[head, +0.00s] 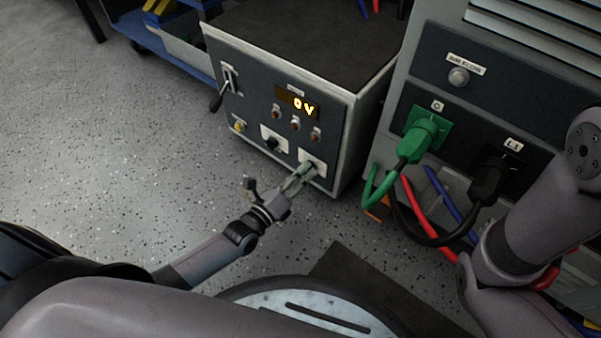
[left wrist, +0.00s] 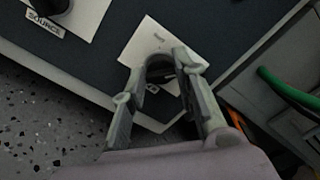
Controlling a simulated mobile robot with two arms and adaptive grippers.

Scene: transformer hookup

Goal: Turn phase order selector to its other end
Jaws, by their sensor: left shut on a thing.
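The dark phase order selector knob (left wrist: 160,66) sits on a white plate at the lower right corner of the control box's front panel. My left gripper (head: 306,172) reaches this corner from below, and its fingers are shut around the knob. The fingers also show in the left wrist view (left wrist: 170,78), one on each side of the knob, partly hiding it. The white plate (head: 318,163) shows around the fingertips in the head view. The knob's exact pointing direction is hard to tell. My right gripper is out of view; only its arm shows at the right.
The control box (head: 232,58) has a lit display (head: 298,102) reading 0 V, a lever (head: 217,101) and a source knob (head: 272,143). To its right, a grey cabinet carries a green plug (head: 424,131) and a black plug (head: 490,178) with hanging cables. Speckled floor lies open at left.

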